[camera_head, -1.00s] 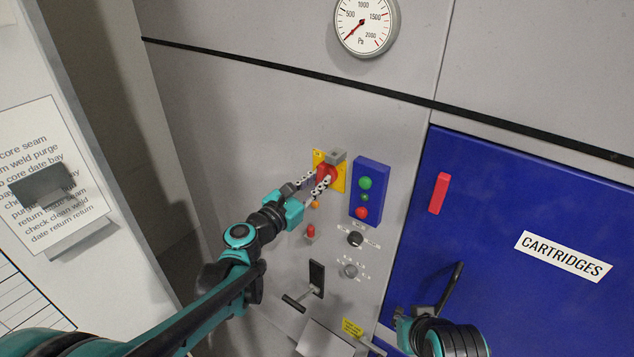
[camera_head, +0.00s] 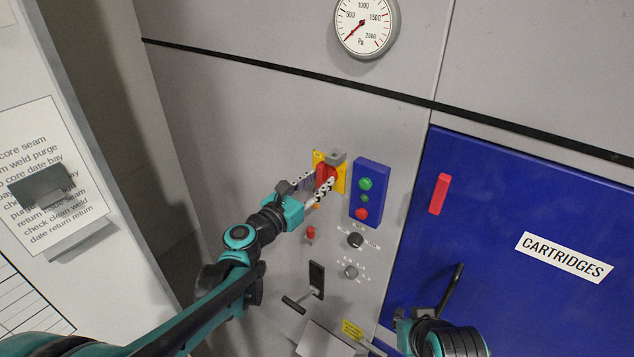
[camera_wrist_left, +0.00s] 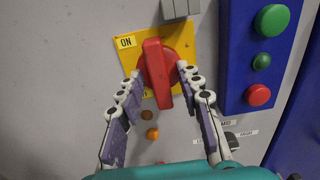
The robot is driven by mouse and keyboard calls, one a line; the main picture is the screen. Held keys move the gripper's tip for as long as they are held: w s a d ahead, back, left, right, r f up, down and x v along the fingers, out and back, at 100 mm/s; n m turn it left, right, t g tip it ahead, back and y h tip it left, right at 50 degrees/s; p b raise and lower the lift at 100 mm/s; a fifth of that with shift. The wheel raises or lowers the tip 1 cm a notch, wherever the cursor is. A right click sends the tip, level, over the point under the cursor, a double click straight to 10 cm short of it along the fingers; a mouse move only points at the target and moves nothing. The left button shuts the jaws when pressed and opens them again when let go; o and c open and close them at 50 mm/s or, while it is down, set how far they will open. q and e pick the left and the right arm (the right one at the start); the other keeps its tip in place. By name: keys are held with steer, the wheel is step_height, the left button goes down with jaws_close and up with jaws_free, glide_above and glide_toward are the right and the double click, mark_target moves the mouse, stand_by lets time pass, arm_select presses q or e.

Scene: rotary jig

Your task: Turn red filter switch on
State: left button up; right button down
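The red filter switch (camera_head: 326,174) is a red rotary handle on a yellow plate (camera_head: 344,186) on the grey wall panel. In the left wrist view the red handle (camera_wrist_left: 157,72) stands nearly upright, tilted slightly, with an "ON" label (camera_wrist_left: 126,41) at the plate's upper left. My left gripper (camera_head: 319,185) is at the switch. In the left wrist view its two fingers (camera_wrist_left: 158,82) are apart, one on each side of the handle; the right finger's tip is close to it. A gap shows on the left side. My right gripper (camera_head: 402,322) is low, near the blue door; its fingers are not clear.
A blue box (camera_head: 369,190) with green and red buttons is just right of the switch. Below are a small red button (camera_head: 311,232), black knob (camera_head: 355,240) and lever (camera_head: 294,303). A grey block (camera_head: 336,156) sits at the plate's top. The blue cartridges door (camera_head: 500,210) is at right.

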arm_select(q)
steer(key=v, duration=1.2)
stand_by(0.3)
